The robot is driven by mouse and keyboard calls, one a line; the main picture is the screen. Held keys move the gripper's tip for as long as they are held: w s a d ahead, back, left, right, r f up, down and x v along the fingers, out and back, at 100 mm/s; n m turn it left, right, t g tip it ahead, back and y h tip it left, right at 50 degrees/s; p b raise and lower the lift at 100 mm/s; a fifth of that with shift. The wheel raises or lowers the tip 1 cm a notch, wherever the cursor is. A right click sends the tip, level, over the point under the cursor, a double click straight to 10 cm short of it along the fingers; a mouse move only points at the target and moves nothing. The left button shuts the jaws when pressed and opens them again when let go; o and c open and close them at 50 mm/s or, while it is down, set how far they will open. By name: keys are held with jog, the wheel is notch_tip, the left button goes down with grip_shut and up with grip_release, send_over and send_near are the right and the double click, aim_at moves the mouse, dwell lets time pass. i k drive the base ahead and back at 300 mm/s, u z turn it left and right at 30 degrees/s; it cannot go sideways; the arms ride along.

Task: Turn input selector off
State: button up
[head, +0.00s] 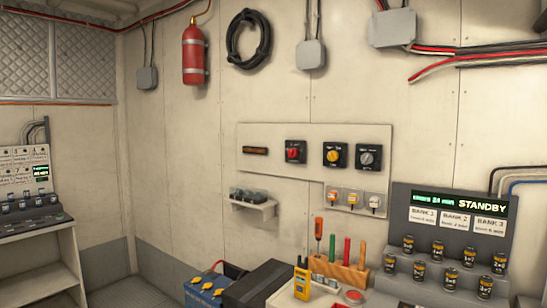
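A pale wall panel (265,165) carries three rotary knobs on black square plates: a red knob (293,154), a yellow knob (333,155) and a grey knob (369,157). Their labels are too small to read, so I cannot tell which is the input selector or where each knob points. A small dark display with orange marks (255,151) is at the panel's left. Several small covered switches (353,199) sit below the knobs. My gripper is not in view.
A small wall shelf (251,205) holds dark round items. Below are a screwdriver rack (343,272), a yellow handheld meter (302,282), a blue battery (203,290) and a STANDBY display stand (455,207) with several batteries. A red extinguisher (194,54) hangs above. The wall before the panel looks clear.

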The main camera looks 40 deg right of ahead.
aim_at(367, 158)
jog(key=z, duration=0.25)
jog(key=i, duration=1.05)
jog(key=z, duration=1.5)
jog(key=i, duration=0.65)
jog(key=z, duration=0.65)
